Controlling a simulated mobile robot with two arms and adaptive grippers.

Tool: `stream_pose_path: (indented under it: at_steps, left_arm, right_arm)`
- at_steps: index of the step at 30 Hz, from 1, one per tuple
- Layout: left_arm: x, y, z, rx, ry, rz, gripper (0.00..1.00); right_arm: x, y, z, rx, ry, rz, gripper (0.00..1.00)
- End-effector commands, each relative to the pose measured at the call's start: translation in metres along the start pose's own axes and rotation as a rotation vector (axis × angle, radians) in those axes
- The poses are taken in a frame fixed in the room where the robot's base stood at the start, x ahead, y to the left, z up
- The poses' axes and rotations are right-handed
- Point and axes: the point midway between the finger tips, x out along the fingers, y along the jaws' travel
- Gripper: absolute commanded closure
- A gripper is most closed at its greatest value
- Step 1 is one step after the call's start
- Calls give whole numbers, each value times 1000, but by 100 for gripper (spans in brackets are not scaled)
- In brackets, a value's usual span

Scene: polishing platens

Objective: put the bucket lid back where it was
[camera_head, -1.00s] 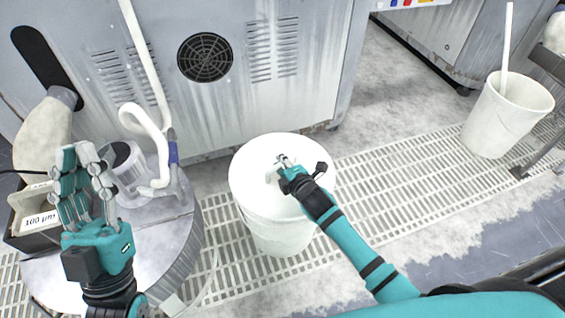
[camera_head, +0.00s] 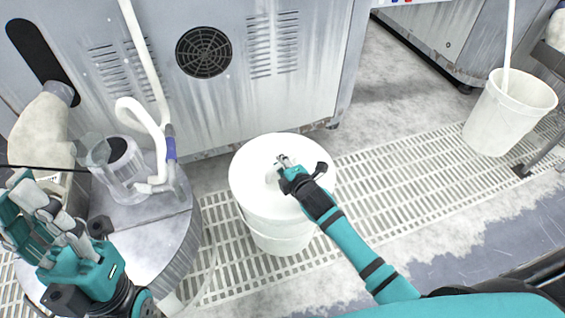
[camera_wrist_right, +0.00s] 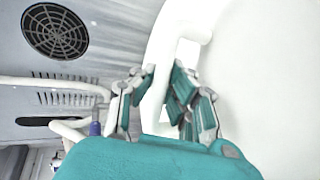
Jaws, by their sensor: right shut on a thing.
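The white round bucket lid (camera_head: 258,158) lies on top of the white bucket (camera_head: 278,238) in the middle of the head view. It looks level on the rim. My right gripper (camera_head: 281,166) is over the lid, shut on its white handle. The right wrist view shows the fingers (camera_wrist_right: 160,95) on either side of the white handle (camera_wrist_right: 158,60), with the white lid (camera_wrist_right: 250,70) behind them. My left gripper (camera_head: 38,222) is at the lower left, over the round metal table's near side, its fingers spread and empty.
The round metal table (camera_head: 150,228) holds a clear container (camera_head: 122,172) and a white hose (camera_head: 150,130). A grey machine (camera_head: 130,80) stands behind the bucket. Another white bucket (camera_head: 500,120) with a stick (camera_head: 508,45) stands at right. Floor grating (camera_head: 400,195) between the buckets is clear.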

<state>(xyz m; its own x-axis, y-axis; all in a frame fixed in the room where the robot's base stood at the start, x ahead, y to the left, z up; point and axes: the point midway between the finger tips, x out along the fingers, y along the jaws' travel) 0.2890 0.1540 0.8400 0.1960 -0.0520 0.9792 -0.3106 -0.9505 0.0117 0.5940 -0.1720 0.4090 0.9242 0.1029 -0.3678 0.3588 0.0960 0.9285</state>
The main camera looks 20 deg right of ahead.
Motion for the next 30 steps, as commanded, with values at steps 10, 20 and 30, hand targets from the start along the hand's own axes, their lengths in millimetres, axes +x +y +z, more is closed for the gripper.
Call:
stream_pose_path:
  at_steps: [10,20,30]
  left_arm:
    - [-1,0,0,0,-1,0,100]
    - [-5,0,2,-1,-2,0,100]
    - [-5,0,2,0,-3,0,100]
  right_arm:
    - [1,-1,0,0,0,2,100]
    - [3,-7,-1,1,0,2,100]
    - [3,-8,-1,1,0,2,65]
